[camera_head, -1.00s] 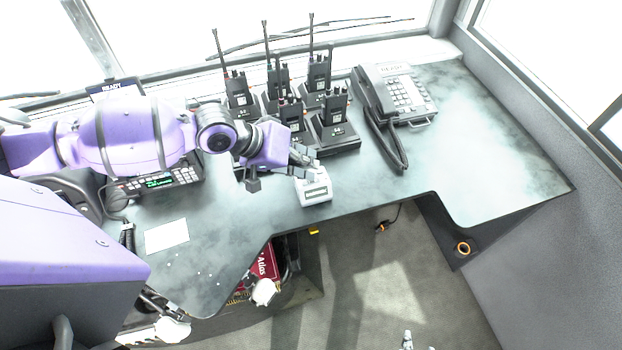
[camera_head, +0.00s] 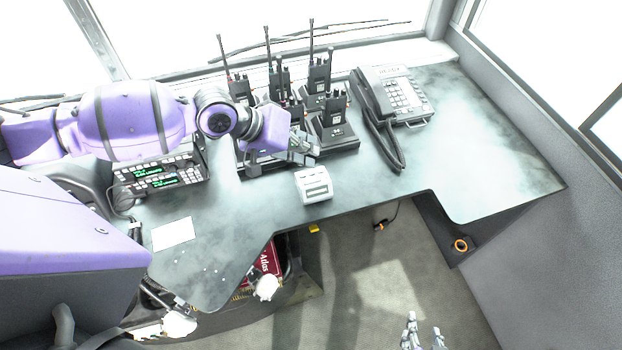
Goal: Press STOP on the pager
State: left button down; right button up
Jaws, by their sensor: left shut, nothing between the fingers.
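The pager (camera_head: 314,186), a small white box with a greyish display, sits on the dark desk near its front edge. I cannot make out the lettering on its buttons. My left gripper (camera_head: 312,152) is shut and empty. It shows just behind the pager in the head view, with a visible gap between its fingertips and the pager. My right gripper (camera_head: 424,337) shows only its fingertips at the bottom edge, spread apart and empty, well away from the desk.
Several black handheld radios (camera_head: 334,118) stand in chargers behind my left gripper. A desk phone (camera_head: 402,97) with a corded handset is to their right. A radio unit with green displays (camera_head: 160,178) and a white paper (camera_head: 173,234) are to the left. The desk's right part is clear.

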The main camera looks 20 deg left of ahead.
pick_arm(q)
notch_tip(320, 180, up, 2)
jog(key=shift+w+a+r+p, duration=0.1)
jog(key=shift+w+p, duration=0.05)
jog(key=shift+p, duration=0.15)
pick_arm(e)
jog(key=shift+w+r, duration=0.65)
jog(key=shift+r, duration=0.15)
jog(key=shift+a, duration=0.15)
jog(key=shift+s, duration=0.1)
